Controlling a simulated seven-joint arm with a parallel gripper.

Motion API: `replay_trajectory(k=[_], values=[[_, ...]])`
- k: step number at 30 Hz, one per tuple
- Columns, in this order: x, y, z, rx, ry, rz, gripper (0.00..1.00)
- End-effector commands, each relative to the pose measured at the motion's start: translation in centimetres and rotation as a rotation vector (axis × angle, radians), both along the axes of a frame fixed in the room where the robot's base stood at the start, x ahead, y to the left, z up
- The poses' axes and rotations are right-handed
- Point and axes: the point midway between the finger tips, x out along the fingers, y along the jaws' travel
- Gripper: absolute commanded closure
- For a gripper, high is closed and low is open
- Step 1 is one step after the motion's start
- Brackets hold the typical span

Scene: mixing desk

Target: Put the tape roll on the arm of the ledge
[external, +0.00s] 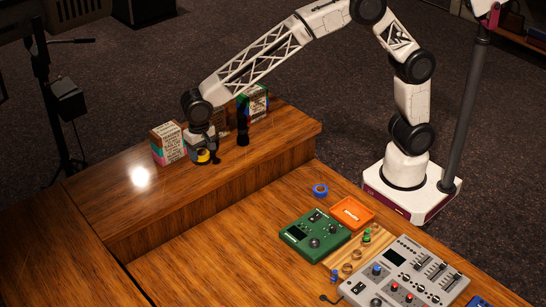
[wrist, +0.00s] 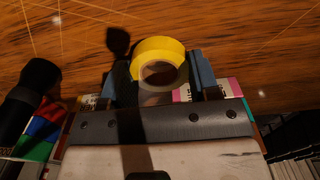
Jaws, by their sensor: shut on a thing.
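A yellow tape roll (wrist: 160,44) sits between the two fingers of my gripper (wrist: 159,74) in the wrist view, its hole partly visible. In the external view my gripper (external: 204,150) is over the raised wooden ledge (external: 110,195), and the yellow tape roll (external: 202,157) shows low at its fingers. The roll is close to the ledge top; I cannot tell whether it touches. The ledge has a long back section and another section (external: 35,235) at the lower left, joined at a seam.
A patterned box (external: 168,144) stands just left of my gripper. A black cylinder (external: 243,122) and another box (external: 259,104) stand to its right. A blue ring (external: 320,190), green device (external: 314,234), orange tray (external: 372,216) and mixer (external: 405,280) are on the lower desk. The ledge's left part is clear.

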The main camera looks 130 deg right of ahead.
Motion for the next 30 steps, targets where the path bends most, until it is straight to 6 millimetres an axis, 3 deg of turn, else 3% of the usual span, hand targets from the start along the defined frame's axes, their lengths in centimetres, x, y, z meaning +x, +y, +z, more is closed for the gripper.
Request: replay_trajectory(k=[10, 23, 30], values=[[3.1, -1.2, -0.3, 0.0, 0.0, 0.0, 0.67], [3.3, -1.3, -0.4, 0.0, -0.001, 0.0, 0.67], [3.2, -1.3, -2.4, 0.0, 0.001, 0.0, 0.67]])
